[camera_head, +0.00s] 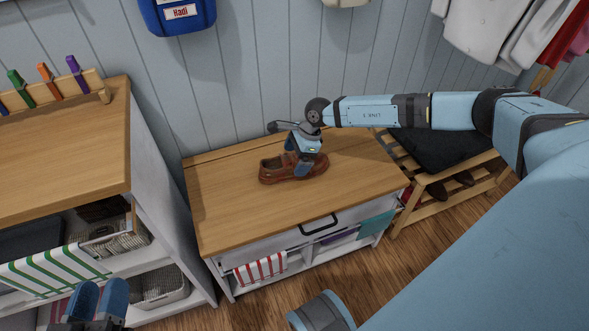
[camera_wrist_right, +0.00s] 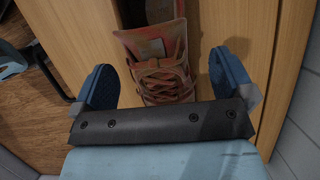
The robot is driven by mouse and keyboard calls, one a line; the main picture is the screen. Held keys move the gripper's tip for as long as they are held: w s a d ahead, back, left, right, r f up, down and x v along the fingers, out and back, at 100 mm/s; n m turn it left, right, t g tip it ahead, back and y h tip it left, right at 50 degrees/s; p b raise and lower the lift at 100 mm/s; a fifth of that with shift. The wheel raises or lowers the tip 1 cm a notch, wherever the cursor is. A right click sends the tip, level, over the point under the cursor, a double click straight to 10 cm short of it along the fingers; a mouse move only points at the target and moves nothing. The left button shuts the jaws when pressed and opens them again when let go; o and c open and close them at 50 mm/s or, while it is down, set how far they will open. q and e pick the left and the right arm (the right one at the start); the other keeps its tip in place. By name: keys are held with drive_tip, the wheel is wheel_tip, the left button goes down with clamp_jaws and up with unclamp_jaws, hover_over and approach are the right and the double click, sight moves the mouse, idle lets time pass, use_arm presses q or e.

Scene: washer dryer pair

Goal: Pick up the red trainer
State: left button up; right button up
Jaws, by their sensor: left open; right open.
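The red-brown laced trainer (camera_head: 275,172) lies on the wooden top of the low cabinet (camera_head: 235,215) in the head view. My right gripper (camera_head: 303,163) is over its right part, with the fingers pointing down. In the right wrist view the trainer (camera_wrist_right: 162,68) lies between the two blue fingers of my right gripper (camera_wrist_right: 163,80), which stand apart on either side of it. Whether a finger touches the shoe I cannot tell. My left gripper (camera_head: 97,303) is open and empty at the bottom left of the head view, away from the trainer.
A taller wooden-topped shelf unit (camera_head: 60,155) with baskets stands on the left. The cabinet top around the trainer is clear. A drawer handle (camera_head: 319,224) sticks out in front. A slatted bench (camera_head: 455,195) with a dark cushion stands right. The panelled wall is close behind.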

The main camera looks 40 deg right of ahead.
sight(292, 165)
drive_tip(key=b+x, duration=0.1)
drive_tip(key=x, duration=0.2)
drive_tip(key=shift+s+f, duration=0.1)
drive_tip(key=shift+f, duration=0.15)
use_arm(q)
wheel_tip(292, 165, down, 2)
drive_tip(key=shift+d+f+g, duration=0.1)
drive_tip(key=shift+f+g, duration=0.1)
drive_tip(key=shift+g, duration=0.2)
use_arm(e)
drive_tip(key=shift+c, duration=0.2)
drive_tip(key=c, duration=1)
drive_tip(key=shift+o, duration=0.2)
drive_tip(key=shift+r, duration=0.15)
